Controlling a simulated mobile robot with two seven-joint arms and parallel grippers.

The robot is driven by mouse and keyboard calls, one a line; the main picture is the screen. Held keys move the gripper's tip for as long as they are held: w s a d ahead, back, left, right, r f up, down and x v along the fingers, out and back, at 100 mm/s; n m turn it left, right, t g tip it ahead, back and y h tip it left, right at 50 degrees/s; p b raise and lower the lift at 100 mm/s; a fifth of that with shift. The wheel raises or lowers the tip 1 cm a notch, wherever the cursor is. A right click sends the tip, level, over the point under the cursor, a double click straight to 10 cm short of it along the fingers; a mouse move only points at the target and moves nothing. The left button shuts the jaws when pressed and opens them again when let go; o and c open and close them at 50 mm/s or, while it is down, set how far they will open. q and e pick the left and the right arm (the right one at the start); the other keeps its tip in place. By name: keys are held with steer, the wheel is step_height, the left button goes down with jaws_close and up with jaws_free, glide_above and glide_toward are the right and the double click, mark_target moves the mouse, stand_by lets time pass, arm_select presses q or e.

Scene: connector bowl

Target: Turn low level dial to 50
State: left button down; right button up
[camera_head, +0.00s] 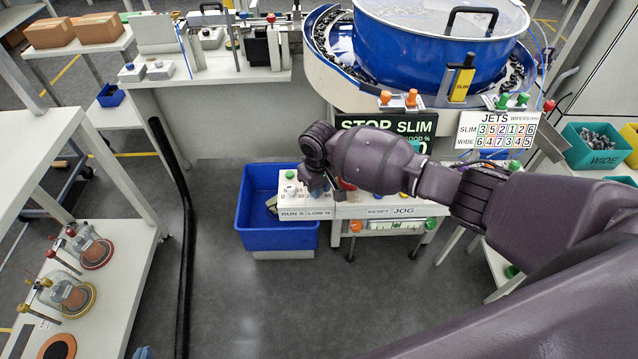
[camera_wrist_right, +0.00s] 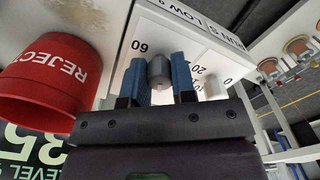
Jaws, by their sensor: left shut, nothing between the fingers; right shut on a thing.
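The low level dial (camera_wrist_right: 158,71) is a grey knob on a white panel (camera_head: 299,203) marked "LOW %" in the head view. My right gripper (camera_wrist_right: 161,78) is shut on this knob, with one blue finger on each side. The printed 60 and 20 show beside it in the right wrist view; the dial's exact setting cannot be read. In the head view my right gripper (camera_head: 319,188) is at the panel, and my arm partly hides the dial. Only a blue tip of my left gripper (camera_head: 142,352) shows at the bottom edge, away from the panel.
A paler knob (camera_wrist_right: 212,85) sits beside the dial. A red REJECT bin (camera_wrist_right: 48,85) stands close to my right gripper. A blue bin (camera_head: 277,240) is left of and below the panel. The blue bowl feeder (camera_head: 430,40) stands behind. The floor in front is clear.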

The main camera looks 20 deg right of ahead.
steer(key=m, duration=0.7)
steer(key=shift+a, duration=0.1)
steer(key=m, duration=0.6)
steer(key=shift+w+r+m, duration=0.1)
steer(key=shift+r+m, duration=0.05)
steer(key=shift+m, duration=0.25)
steer(key=o, duration=0.9)
step_height(320, 180, up, 11)
steer(key=shift+f, duration=0.15)
stand_by(0.7)
